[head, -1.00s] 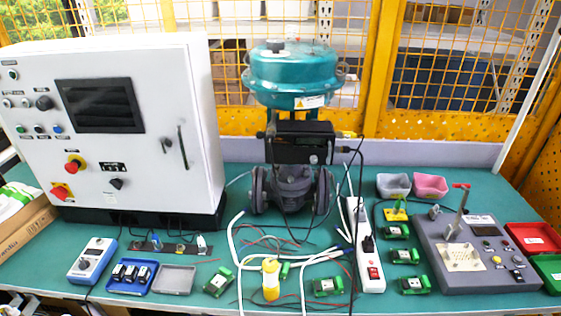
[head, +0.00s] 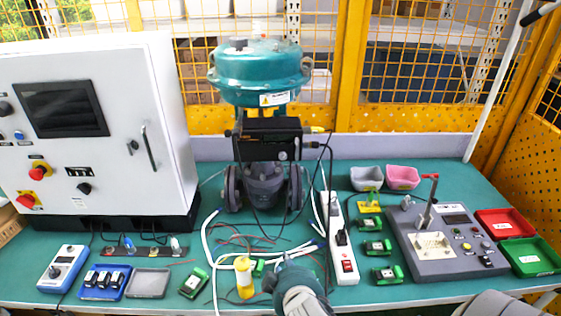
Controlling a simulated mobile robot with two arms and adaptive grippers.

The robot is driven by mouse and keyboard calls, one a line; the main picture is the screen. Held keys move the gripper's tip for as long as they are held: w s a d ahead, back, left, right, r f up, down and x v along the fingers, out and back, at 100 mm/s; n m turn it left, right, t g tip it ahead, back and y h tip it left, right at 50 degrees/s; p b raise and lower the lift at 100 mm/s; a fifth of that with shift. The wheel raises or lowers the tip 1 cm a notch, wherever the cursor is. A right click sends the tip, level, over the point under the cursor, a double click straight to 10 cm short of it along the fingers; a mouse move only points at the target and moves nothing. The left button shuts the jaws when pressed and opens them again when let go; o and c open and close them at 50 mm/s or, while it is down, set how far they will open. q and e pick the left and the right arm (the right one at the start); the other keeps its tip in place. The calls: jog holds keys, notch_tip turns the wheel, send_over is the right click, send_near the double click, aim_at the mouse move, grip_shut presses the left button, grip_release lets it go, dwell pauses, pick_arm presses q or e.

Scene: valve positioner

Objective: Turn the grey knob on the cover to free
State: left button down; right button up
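The valve positioner is a black box (head: 268,130) mounted below the teal actuator (head: 262,72) in the head view. On the lower right of its front cover is a small round grey knob (head: 282,156). It is too small to tell which way its mark points. A rounded grey part of one of my arms (head: 300,296) comes up at the bottom middle, well below the positioner, with a darker end toward the table. Its fingers cannot be made out. Another grey part of mine shows at the bottom right edge, with no gripper visible there. Neither arm touches the positioner.
A white control cabinet (head: 95,150) stands left. A white power strip (head: 340,240), loose cables and green modules lie in front and to the right. A grey test panel (head: 450,243), red tray (head: 505,223) and green tray (head: 532,256) are at the right.

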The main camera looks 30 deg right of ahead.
jog(key=w+d+r+t+h, duration=0.2)
jog(key=w+d+r+t, duration=0.15)
jog(key=r, duration=0.65)
jog(key=t+h, duration=0.2)
jog(key=h, duration=0.1)
send_near(283, 157)
jog(key=p+x, duration=0.3)
jog(key=x, duration=0.4)
jog(key=shift+w+p, duration=0.15)
jog(key=shift+p, duration=0.25)
jog(key=shift+w+d, duration=0.3)
jog(key=shift+w, duration=0.05)
grip_shut()
